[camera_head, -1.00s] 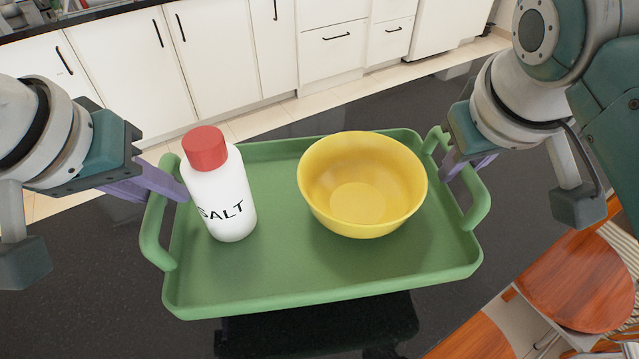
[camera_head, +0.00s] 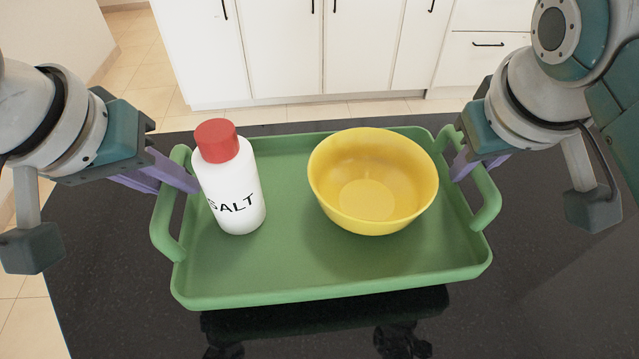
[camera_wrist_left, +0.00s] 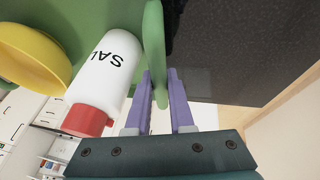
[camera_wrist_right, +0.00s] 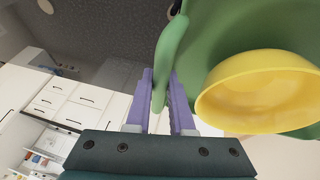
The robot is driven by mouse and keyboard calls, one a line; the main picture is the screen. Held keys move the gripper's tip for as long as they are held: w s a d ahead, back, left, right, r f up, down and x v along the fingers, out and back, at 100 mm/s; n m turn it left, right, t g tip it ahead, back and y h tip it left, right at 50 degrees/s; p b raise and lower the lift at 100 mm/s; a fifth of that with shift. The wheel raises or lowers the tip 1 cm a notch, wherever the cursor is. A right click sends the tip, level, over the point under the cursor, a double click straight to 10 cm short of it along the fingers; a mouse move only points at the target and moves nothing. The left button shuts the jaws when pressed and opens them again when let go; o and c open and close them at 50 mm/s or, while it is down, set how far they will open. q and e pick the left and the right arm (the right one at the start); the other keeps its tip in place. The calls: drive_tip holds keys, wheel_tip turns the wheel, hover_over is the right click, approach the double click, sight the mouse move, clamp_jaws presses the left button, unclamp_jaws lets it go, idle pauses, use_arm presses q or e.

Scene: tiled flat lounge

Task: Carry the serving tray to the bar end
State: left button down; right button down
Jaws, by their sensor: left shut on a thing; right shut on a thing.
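The green serving tray (camera_head: 300,280) is held level in front of me, above a dark counter surface. A white salt bottle (camera_head: 232,190) with a red cap stands upright on its left half. A yellow bowl (camera_head: 372,185) sits upright on its right half. My left gripper (camera_head: 185,180) is shut on the tray's left handle, with purple fingers on both sides of it in the left wrist view (camera_wrist_left: 160,95). My right gripper (camera_head: 465,165) is shut on the tray's right handle, which also shows between the fingers in the right wrist view (camera_wrist_right: 160,95).
The dark speckled counter (camera_head: 560,270) spreads under and around the tray, and its bare parts look clear. White cabinets (camera_head: 290,50) with dark handles stand beyond it. Pale floor tiles (camera_head: 150,80) show at the left.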

sight(193, 211)
use_arm(q)
drive_tip(key=shift+w, duration=0.1)
use_arm(e)
drive_tip(key=shift+d+r, duration=0.1)
